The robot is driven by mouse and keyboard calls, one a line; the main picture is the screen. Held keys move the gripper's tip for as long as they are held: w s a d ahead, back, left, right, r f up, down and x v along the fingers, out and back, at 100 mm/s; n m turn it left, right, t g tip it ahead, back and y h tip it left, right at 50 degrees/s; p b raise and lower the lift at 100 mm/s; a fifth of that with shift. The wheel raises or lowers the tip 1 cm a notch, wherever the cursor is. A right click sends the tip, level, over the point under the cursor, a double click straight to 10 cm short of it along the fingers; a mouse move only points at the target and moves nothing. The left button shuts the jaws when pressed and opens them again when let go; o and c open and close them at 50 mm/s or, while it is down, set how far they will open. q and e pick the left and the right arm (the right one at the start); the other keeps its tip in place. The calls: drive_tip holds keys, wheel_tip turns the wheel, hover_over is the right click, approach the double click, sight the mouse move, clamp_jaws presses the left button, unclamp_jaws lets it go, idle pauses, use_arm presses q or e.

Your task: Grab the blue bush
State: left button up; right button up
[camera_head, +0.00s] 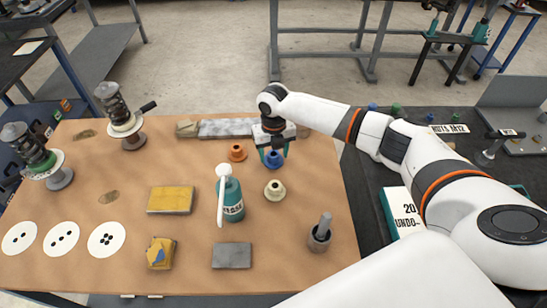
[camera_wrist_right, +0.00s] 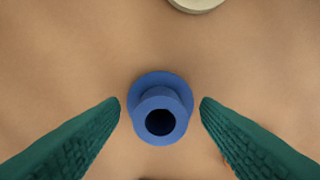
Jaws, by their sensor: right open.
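The blue bush (camera_head: 274,160) is a flanged ring with a hollow centre. It stands on the brown table (camera_head: 130,185), right of an orange bush and behind a cream one. In the right wrist view the blue bush (camera_wrist_right: 160,108) is between the two green fingers, with a gap on each side. My right gripper (camera_head: 273,150) is open above and around the blue bush, and its fingertips (camera_wrist_right: 160,105) do not touch it. The arm hides part of the area behind the bush. My left gripper is not in view.
The orange bush (camera_head: 237,152) and the cream bush (camera_head: 275,189) stand close by. A green bottle (camera_head: 231,197) stands to the front left. A grey metal bar (camera_head: 226,128) lies behind. A metal cup with a rod (camera_head: 320,235) stands at front right.

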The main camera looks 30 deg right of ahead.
drive_tip(key=shift+c, duration=0.6)
drive_tip(key=c, duration=0.9)
drive_tip(key=shift+r, duration=0.1)
drive_tip(key=shift+c, duration=0.2)
